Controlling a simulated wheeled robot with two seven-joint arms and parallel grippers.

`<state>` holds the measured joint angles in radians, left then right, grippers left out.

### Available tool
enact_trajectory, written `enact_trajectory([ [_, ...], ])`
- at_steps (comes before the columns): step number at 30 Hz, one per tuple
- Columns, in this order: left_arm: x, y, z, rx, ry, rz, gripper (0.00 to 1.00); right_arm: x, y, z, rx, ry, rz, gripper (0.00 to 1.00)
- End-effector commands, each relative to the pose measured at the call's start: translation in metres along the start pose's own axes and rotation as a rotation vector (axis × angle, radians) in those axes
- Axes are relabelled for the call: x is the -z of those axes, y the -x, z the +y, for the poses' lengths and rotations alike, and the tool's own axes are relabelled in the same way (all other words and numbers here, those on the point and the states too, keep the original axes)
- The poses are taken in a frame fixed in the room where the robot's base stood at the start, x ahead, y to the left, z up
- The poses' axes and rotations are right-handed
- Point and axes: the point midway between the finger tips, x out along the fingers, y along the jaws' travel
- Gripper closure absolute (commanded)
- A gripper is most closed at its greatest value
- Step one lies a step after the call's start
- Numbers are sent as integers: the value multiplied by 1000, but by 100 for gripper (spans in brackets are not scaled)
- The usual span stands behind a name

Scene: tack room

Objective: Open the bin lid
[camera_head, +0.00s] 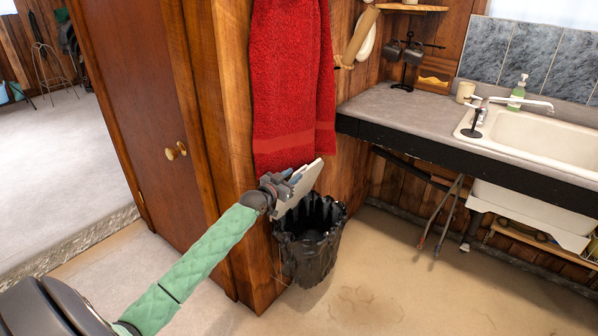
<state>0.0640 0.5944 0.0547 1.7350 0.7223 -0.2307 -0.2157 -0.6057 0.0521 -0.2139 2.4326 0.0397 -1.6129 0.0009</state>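A black bin (308,250) with a crinkled, bag-like rim stands on the floor beside the wooden cabinet corner. My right gripper is not in view.
A red towel (291,80) hangs just above my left gripper. A brown cabinet door with a brass knob (176,151) is to the left. A grey counter (405,112) with a white sink (535,138) is to the right, with pipes below. The floor in front of the bin is clear.

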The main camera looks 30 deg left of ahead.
Motion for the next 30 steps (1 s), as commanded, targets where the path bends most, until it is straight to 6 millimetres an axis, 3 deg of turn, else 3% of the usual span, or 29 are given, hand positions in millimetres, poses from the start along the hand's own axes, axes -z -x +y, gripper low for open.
enact_trajectory([
  [9,0,-32,1,-1,1,0,70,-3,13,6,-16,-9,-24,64],
  [22,-1,-38,1,-1,0,-1,70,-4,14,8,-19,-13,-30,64],
  [27,-1,-38,1,-1,0,-1,100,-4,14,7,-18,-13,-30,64],
  [30,-1,-38,1,-1,0,-1,100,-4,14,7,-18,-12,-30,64],
])
